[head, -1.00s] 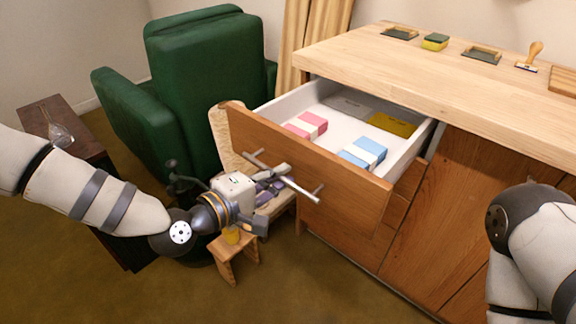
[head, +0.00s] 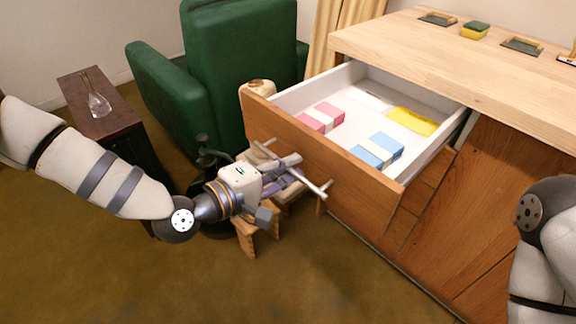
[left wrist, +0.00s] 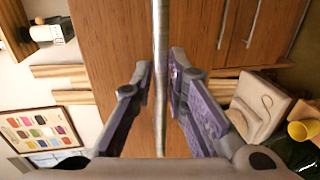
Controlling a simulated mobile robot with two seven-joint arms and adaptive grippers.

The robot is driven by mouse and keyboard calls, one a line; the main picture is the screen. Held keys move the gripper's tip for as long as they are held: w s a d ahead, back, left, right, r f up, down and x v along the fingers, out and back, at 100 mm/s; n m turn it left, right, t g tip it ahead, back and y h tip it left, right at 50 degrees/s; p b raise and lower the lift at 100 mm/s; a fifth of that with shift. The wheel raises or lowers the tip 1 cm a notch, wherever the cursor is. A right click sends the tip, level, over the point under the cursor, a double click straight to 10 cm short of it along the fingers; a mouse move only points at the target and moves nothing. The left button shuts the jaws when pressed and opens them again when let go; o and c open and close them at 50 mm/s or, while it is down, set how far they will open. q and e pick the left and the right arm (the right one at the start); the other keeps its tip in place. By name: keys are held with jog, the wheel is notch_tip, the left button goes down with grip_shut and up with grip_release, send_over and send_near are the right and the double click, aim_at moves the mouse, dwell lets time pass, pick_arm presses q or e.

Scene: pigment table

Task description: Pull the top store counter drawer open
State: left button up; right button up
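The top store counter drawer (head: 352,190) is pulled well out from the counter, its white inside showing. Its metal bar handle (head: 315,186) runs across the wooden front. My left gripper (head: 284,166) is at the handle, reaching it from the left. In the left wrist view the handle bar (left wrist: 160,25) runs between the two purple-padded fingers of my left gripper (left wrist: 161,72), which are close against it on both sides. My right gripper is out of view; only part of my right arm shows at the right edge.
Pink (head: 321,118) and blue (head: 378,150) blocks and a yellow piece (head: 411,121) lie in the drawer. The wooden counter top (head: 450,62) is above it. A green armchair (head: 240,60), a dark side table (head: 105,122) and a small wooden stool (head: 247,238) stand left of the drawer.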

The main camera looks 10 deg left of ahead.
pick_arm(q)
jog(key=shift+o, duration=0.7)
jog(key=v, duration=1.2)
jog(key=s+d+f+m+g+y+p, duration=0.2)
jog(key=s+f+m+g+y, duration=0.3)
jog(key=s+f+g, duration=1)
jog(key=s+a+f+m+y, duration=0.1)
jog(key=s+a, duration=0.1)
jog(key=s, duration=0.4)
jog(key=s+a+f+m+y, duration=0.1)
jog(key=s+a+m, duration=0.1)
jog(key=s, duration=0.4)
jog(key=s+a+f+m+y+p, duration=0.1)
jog(key=s+a+f+m+y, duration=0.1)
jog(key=s+a, duration=0.2)
jog(key=shift+s+a, duration=0.25)
jog(key=shift+s, duration=0.7)
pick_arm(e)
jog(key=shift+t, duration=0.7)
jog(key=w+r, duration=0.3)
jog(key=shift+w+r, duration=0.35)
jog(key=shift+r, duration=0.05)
